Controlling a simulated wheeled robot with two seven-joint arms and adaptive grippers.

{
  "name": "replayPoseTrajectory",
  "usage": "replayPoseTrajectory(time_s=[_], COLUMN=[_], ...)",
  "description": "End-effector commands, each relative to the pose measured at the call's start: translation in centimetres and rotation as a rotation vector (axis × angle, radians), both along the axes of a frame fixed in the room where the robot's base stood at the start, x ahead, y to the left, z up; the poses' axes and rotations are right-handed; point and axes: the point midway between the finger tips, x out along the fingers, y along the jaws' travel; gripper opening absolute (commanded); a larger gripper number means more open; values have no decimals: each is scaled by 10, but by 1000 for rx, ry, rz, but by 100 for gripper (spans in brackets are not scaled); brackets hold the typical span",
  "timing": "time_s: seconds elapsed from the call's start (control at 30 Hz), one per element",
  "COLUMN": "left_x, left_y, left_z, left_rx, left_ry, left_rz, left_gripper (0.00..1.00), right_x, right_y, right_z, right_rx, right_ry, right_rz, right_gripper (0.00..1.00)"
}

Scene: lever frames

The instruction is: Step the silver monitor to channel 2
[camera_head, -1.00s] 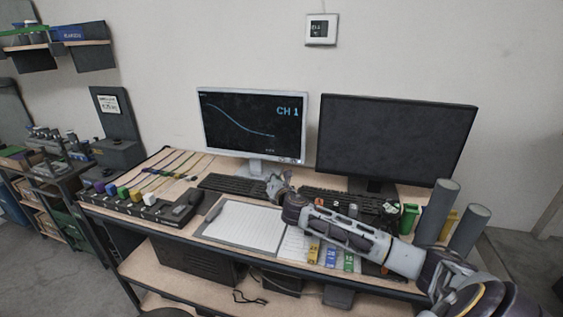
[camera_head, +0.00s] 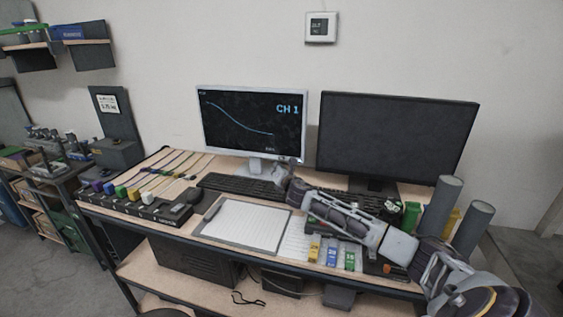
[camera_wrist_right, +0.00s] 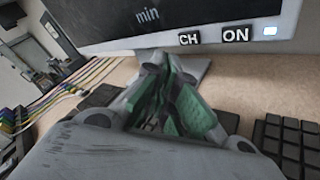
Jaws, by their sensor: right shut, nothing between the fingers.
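The silver monitor (camera_head: 252,122) stands on the left of the desk, with a lit screen that reads CH 1 above a falling curve. In the right wrist view its lower bezel (camera_wrist_right: 160,44) has a CH button (camera_wrist_right: 189,38), an ON button (camera_wrist_right: 236,35) and a small lit light. My right gripper (camera_head: 284,165) is shut and empty, close to the monitor's lower right bezel. In the right wrist view its green-padded fingers (camera_wrist_right: 165,90) point toward the bezel just below and left of the CH button, and contact cannot be made out. My left gripper is out of view.
A dark monitor (camera_head: 395,138) with a blank screen stands to the right. A keyboard (camera_head: 243,187) lies below the gripper. Grey cylinders (camera_head: 440,205) stand at the right end of the desk.

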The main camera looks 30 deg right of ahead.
Motion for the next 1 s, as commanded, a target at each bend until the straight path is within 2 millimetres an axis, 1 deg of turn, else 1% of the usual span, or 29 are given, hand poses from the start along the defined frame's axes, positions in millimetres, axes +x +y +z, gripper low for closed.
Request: replayPoseTrajectory(time_s=[0.13,0.3,0.53,0.83,1.0], left_x=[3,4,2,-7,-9], left_y=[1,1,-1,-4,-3], left_z=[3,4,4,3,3], left_rx=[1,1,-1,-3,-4], left_ry=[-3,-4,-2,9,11], left_rz=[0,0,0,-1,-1], left_gripper=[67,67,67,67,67], right_x=[7,12,13,13,13], right_y=[-9,-14,-15,-15,-15], right_z=[3,2,2,2,2], right_rx=[0,1,1,1,1], right_ry=[-2,-2,-1,-1,-1], right_rz=[-1,0,1,1,1], right_gripper=[0,0,0,0,0])
